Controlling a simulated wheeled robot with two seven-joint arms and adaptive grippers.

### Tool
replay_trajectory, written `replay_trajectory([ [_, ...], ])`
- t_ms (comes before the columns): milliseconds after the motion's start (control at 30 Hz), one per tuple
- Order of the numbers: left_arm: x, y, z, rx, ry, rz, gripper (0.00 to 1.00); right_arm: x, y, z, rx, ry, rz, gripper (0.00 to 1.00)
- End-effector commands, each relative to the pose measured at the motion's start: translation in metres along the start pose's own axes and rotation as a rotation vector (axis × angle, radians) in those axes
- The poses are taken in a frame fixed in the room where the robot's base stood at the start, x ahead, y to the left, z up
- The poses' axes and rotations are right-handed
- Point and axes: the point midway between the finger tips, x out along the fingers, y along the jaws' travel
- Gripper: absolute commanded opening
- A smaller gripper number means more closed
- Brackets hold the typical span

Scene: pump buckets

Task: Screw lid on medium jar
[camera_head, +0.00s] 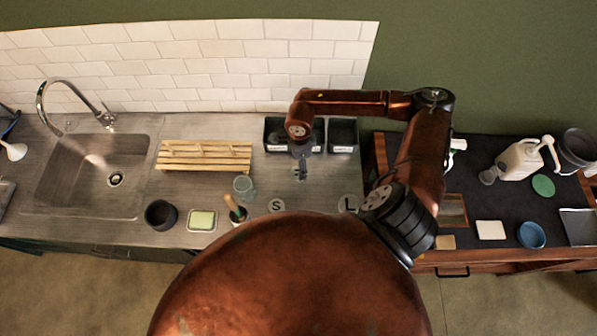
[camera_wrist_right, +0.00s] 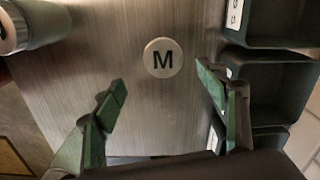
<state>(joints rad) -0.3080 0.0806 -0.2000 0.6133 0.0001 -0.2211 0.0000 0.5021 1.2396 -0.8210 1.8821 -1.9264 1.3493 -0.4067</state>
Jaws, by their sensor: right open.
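My right gripper (camera_head: 300,174) hangs over the middle of the metal counter. In the right wrist view my right gripper (camera_wrist_right: 162,82) has its green-padded fingers spread and empty. A light round disc marked M (camera_wrist_right: 163,57) lies on the counter just beyond the gap between the fingertips. I cannot tell whether it is a lid or a flat marker. A clear glass jar (camera_head: 244,186) stands to the left of the gripper in the head view. A cylindrical jar (camera_wrist_right: 32,22) shows at the wrist view's top left, partly cut off. My left gripper is out of view.
Discs marked S (camera_head: 277,206) and L (camera_head: 349,203) lie nearby. Dark bins (camera_head: 343,135) stand behind the gripper. A wooden rack (camera_head: 204,156), dark cup (camera_head: 160,215), sponge dish (camera_head: 202,220) and sink (camera_head: 93,175) are leftward. A white pump jug (camera_head: 519,160) stands on the right-hand table.

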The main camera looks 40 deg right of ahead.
Motion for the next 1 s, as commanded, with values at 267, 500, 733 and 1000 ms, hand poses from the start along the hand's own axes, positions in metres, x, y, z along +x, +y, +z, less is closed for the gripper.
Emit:
replay_trajectory([
  [267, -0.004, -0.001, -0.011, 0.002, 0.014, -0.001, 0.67, 0.016, 0.001, -0.002, 0.001, 0.002, 0.001, 0.67],
  [500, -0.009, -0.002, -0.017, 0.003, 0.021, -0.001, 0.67, 0.022, 0.000, -0.001, 0.003, 0.000, 0.004, 0.67],
  [733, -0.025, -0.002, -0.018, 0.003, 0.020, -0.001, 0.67, 0.054, -0.006, 0.001, 0.006, 0.002, 0.005, 0.67],
  [1000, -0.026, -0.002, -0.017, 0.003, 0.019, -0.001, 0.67, 0.068, -0.007, 0.001, 0.003, 0.001, 0.001, 0.67],
])
